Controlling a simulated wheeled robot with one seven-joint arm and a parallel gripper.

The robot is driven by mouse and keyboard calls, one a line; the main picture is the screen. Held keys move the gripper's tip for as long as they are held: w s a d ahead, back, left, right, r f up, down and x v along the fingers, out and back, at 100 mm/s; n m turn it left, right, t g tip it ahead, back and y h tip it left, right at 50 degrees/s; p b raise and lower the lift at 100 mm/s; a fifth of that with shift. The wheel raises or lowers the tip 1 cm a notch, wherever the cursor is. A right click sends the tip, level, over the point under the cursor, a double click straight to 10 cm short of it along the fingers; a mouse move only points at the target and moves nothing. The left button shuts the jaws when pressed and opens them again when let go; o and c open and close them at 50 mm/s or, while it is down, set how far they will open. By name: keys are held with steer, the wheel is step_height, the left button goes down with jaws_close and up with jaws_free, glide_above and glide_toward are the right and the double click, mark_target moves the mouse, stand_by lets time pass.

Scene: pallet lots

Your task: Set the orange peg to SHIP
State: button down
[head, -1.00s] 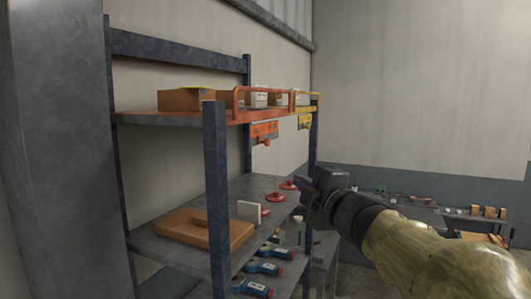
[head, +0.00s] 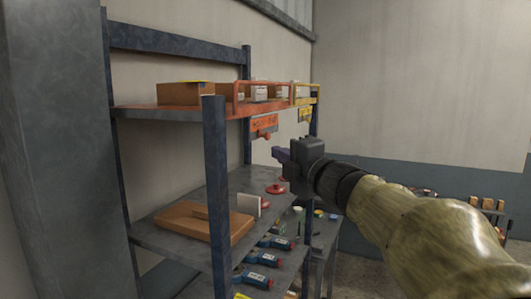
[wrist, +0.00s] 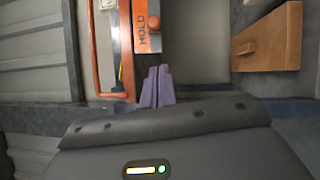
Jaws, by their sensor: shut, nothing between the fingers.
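An orange plate (head: 264,123) hangs under the upper shelf's front edge in the head view. The orange peg (head: 267,135) sticks out at its lower part. In the wrist view the plate (wrist: 141,22) reads HOLD, turned sideways, and the peg's round end (wrist: 153,22) is beside that word. I cannot read SHIP in either view. My gripper (wrist: 157,70) is shut and empty, its purple fingers pointing towards the plate. In the head view my gripper (head: 277,153) is in front of the rack, below and right of the plate, apart from the peg.
The upper shelf (head: 150,113) holds boxes behind an orange rail (head: 236,98). A yellow plate (head: 306,115) hangs to the right. A dark post (head: 216,190) stands at the front left.

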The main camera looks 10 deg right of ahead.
mark_target(260, 136)
steer(key=w+p, duration=0.1)
steer(key=w, duration=0.1)
steer(key=w+r+p, duration=0.1)
steer(key=w, duration=0.2)
steer(key=w+p, duration=0.1)
steer(key=w, duration=0.1)
steer(key=shift+w+a+r+p, duration=0.15)
steer(key=shift+w+a+p, duration=0.1)
steer(key=shift+a+p, duration=0.05)
steer(key=shift+w+d, duration=0.15)
steer(key=shift+w, duration=0.2)
